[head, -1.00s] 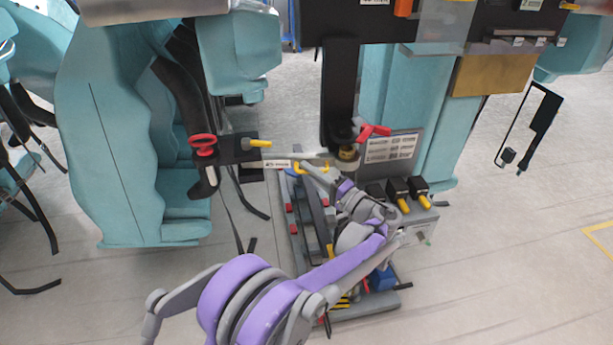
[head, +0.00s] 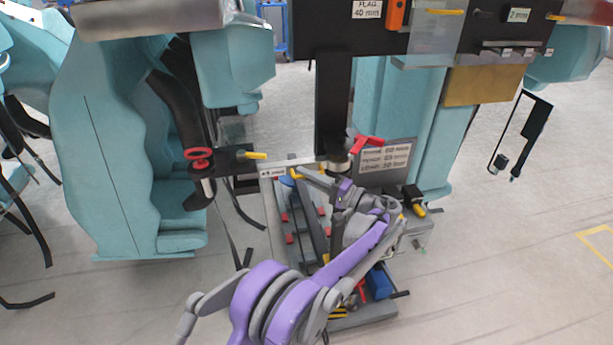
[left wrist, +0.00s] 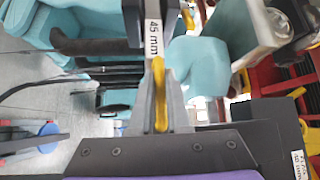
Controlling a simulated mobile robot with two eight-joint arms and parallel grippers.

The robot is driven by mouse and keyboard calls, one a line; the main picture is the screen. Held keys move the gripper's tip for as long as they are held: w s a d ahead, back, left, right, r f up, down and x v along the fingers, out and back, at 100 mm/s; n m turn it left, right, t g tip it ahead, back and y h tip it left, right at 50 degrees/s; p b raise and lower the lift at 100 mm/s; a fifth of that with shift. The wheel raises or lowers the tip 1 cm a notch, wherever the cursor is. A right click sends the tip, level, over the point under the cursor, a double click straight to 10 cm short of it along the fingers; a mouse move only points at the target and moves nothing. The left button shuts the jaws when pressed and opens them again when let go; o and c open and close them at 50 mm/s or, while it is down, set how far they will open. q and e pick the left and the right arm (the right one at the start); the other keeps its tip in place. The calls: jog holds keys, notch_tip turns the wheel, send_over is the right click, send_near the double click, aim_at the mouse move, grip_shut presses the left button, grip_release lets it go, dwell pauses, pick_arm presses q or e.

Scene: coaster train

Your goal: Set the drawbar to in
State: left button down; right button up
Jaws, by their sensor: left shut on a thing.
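My left gripper (head: 312,178) is at the middle of the head view, just below a pale grey bar (head: 300,160) that runs from a black block to the dark post. In the left wrist view its fingers (left wrist: 160,108) are shut on a yellow handle (left wrist: 159,75), below a white "45 mm" label (left wrist: 153,38). In the head view the arm and fingers mostly hide this handle. I cannot tell for sure which part is the drawbar. My right gripper is not in view.
A red knob (head: 199,157) and a yellow-tipped pin (head: 255,155) stand on the left block. A red lever (head: 368,145) is by the dark post (head: 333,105). A sign plate (head: 385,160) stands behind my wrist. Teal seats (head: 105,150) flank the left.

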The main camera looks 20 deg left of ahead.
pick_arm(q)
jog(key=shift+w+r, duration=0.1)
jog(key=c, duration=0.9)
grip_release()
jog(key=shift+w, duration=0.1)
jog(key=v, duration=1)
jog(key=shift+d+b, duration=0.35)
jog(key=shift+b, duration=0.05)
